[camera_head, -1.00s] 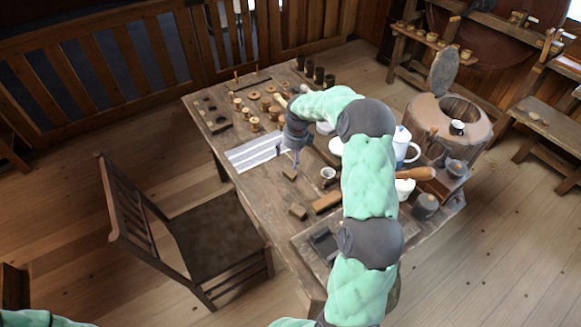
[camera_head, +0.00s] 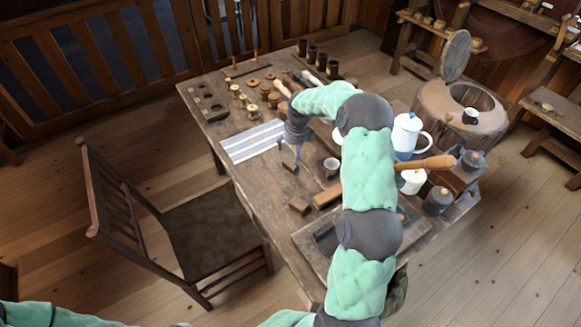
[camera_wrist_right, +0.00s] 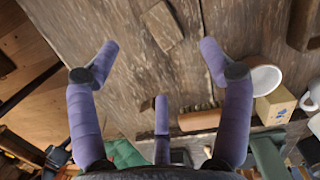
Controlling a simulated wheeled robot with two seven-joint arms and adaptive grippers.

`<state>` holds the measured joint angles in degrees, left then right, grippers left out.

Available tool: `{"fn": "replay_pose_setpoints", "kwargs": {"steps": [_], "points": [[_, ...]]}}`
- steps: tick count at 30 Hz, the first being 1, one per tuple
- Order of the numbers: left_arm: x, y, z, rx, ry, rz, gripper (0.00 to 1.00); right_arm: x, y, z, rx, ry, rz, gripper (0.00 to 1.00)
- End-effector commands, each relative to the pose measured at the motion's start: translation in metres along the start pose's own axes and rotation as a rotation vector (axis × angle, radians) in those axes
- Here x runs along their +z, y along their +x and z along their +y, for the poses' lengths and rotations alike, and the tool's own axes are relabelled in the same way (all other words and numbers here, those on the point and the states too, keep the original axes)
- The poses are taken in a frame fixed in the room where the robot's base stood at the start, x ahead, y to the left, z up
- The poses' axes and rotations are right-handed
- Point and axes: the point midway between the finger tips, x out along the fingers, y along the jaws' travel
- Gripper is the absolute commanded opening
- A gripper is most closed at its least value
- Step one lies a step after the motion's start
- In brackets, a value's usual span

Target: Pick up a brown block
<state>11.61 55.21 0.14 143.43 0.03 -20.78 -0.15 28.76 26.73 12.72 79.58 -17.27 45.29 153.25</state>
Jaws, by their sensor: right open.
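A small brown block (camera_head: 290,167) lies on the wooden table, just below my right gripper (camera_head: 289,149) in the head view. In the right wrist view a brown block (camera_wrist_right: 162,26) lies flat beyond the fingertips of the right gripper (camera_wrist_right: 158,58). That gripper's fingers are spread apart with nothing between them. A second brown block (camera_head: 299,205) lies nearer the table's front edge, beside a longer orange-brown block (camera_head: 327,196). My left arm shows only at the lower left corner; its gripper is out of view.
A striped cloth (camera_head: 252,142) lies left of the right gripper. A cup (camera_head: 331,167) stands to its right, and also shows in the wrist view (camera_wrist_right: 263,76). Several spools (camera_head: 252,108) stand farther back. A chair (camera_head: 208,230) is at the table's left side. My right arm hides part of the table.

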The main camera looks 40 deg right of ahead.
Motion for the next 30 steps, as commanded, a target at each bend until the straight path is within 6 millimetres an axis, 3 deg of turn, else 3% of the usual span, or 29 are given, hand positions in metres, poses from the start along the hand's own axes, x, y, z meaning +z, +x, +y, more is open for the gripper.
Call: {"fn": "replay_pose_setpoints", "kwargs": {"steps": [4,11,21,29,30], "points": [[0.0,0.007,-0.003,0.0,0.0,0.0,0.0,-0.001,0.026,0.001,0.002,-0.001,0.003,0.79],[0.0,0.011,-0.004,0.0,0.0,0.0,0.0,0.0,0.041,0.0,0.0,-0.001,0.001,0.79],[-0.001,0.028,-0.01,0.0,0.0,0.0,0.0,0.002,0.084,0.001,0.001,-0.001,0.001,0.79],[-0.001,0.027,-0.01,0.0,0.0,0.0,0.0,0.002,0.086,0.001,0.001,-0.001,0.0,0.79],[-0.001,0.027,-0.01,0.0,0.0,0.0,0.0,0.002,0.086,0.001,0.001,-0.001,0.0,0.71]]}}
